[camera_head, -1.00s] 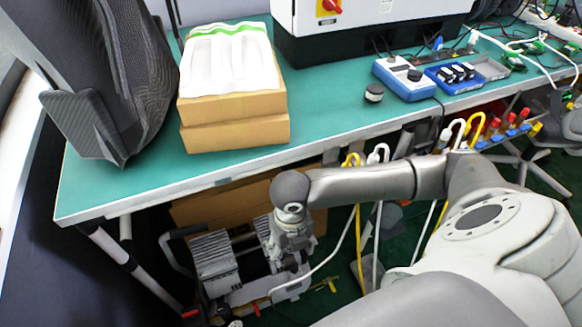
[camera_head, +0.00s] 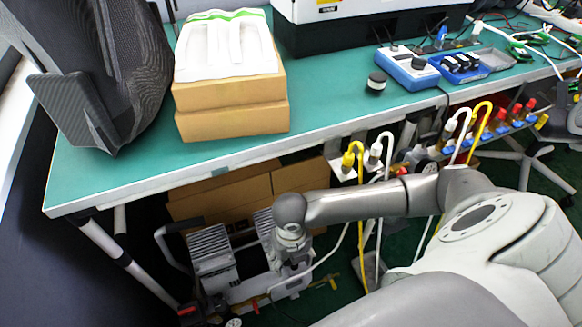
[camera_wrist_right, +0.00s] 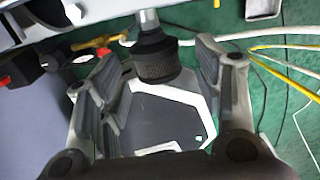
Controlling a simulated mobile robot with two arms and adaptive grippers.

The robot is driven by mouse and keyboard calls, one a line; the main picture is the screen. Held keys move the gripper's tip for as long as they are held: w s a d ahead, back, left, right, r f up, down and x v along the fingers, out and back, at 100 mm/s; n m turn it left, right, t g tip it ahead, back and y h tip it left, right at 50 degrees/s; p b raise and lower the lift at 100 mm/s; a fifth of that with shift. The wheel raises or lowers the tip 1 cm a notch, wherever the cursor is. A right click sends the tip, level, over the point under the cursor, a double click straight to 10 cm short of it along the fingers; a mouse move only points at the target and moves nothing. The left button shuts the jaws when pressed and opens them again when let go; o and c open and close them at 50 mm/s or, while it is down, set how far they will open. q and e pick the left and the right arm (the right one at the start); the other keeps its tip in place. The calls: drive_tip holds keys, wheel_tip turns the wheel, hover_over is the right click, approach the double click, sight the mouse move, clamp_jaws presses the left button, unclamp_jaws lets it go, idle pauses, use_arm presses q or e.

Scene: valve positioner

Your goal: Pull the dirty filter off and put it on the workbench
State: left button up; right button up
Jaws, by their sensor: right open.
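The workbench (camera_head: 330,112) has a green top and fills the upper part of the head view. My right gripper (camera_head: 292,262) is below its front edge, beside a grey and white machine, its fingers hard to make out there. In the right wrist view my right gripper (camera_wrist_right: 163,72) is open, with its two ridged fingers apart. A dark cylinder with a brownish lower part, seemingly the dirty filter (camera_wrist_right: 157,60), hangs from a metal stem between the fingers, with gaps visible on both sides. My left gripper is not in view.
On the bench are stacked cardboard boxes (camera_head: 232,105), a small dark round part (camera_head: 377,82) and a blue meter (camera_head: 408,68). The green top between boxes and meter is mostly clear. White and yellow hoses (camera_head: 358,215) hang below the edge near my arm.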

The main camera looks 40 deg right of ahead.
clamp_jaws()
idle(0.6)
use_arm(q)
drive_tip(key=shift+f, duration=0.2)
use_arm(e)
drive_tip(key=shift+s, duration=0.1)
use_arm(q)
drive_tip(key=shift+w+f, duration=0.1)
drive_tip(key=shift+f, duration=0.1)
use_arm(e)
drive_tip(key=shift+s, duration=0.1)
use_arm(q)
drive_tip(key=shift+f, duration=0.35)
use_arm(e)
drive_tip(key=shift+s, duration=0.1)
use_arm(q)
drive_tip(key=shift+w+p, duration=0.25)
drive_tip(key=shift+p, duration=0.05)
use_arm(e)
drive_tip(key=shift+a, duration=0.1)
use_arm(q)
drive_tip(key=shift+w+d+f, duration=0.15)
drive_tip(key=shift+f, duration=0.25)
use_arm(e)
drive_tip(key=shift+s, duration=0.15)
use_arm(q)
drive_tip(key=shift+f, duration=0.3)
use_arm(e)
drive_tip(key=shift+s, duration=0.1)
